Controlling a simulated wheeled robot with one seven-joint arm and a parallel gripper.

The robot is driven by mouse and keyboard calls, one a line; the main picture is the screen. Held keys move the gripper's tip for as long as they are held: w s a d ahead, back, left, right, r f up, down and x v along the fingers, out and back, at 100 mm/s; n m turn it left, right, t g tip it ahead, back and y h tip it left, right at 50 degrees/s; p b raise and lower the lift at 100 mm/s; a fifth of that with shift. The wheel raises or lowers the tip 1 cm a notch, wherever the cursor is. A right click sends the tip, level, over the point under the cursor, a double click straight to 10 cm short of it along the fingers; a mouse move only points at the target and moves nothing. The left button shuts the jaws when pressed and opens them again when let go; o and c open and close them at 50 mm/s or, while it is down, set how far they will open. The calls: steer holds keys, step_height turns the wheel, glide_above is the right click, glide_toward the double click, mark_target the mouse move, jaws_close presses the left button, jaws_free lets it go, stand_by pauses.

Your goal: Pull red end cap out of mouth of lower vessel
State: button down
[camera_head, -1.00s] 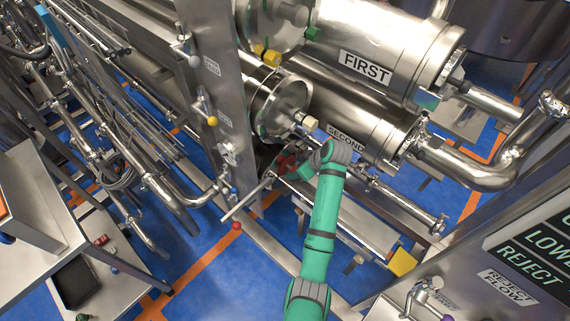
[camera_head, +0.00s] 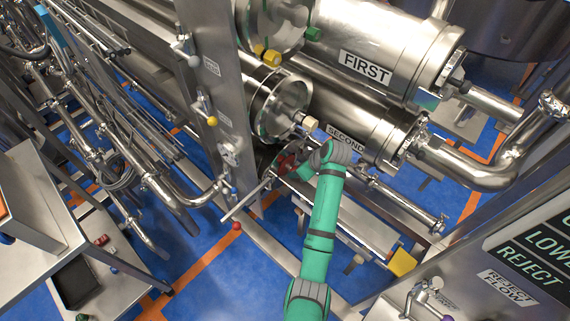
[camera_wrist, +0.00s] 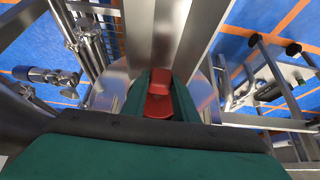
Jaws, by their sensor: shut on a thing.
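The red end cap (camera_wrist: 159,95) shows in the wrist view between the green fingers of my gripper (camera_wrist: 160,88), which is shut on it. A round steel rim (camera_wrist: 205,92) shows behind the fingers on both sides. In the head view a small red part of the cap (camera_head: 287,163) shows beside my gripper (camera_head: 291,168), below the vessel labelled SECOND (camera_head: 345,139). The mouth there is mostly hidden by the gripper and shadow. I cannot tell how deep the cap sits in it.
The vessel labelled FIRST (camera_head: 365,66) lies above. A steel upright (camera_head: 213,90) with valves stands left of the gripper. A thin bar with a red ball (camera_head: 236,226) is close by at lower left. Blue floor (camera_head: 255,262) is open below.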

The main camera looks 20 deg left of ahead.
steer(key=shift+s+d, duration=0.65)
steer(key=shift+d, duration=1.1)
steer(key=shift+s+d, duration=0.6)
steer(key=shift+d, duration=1.15)
steer(key=shift+s+d, duration=0.65)
steer(key=shift+d, duration=1.1)
steer(key=shift+d+r, duration=0.1)
steer(key=shift+d, duration=0.05)
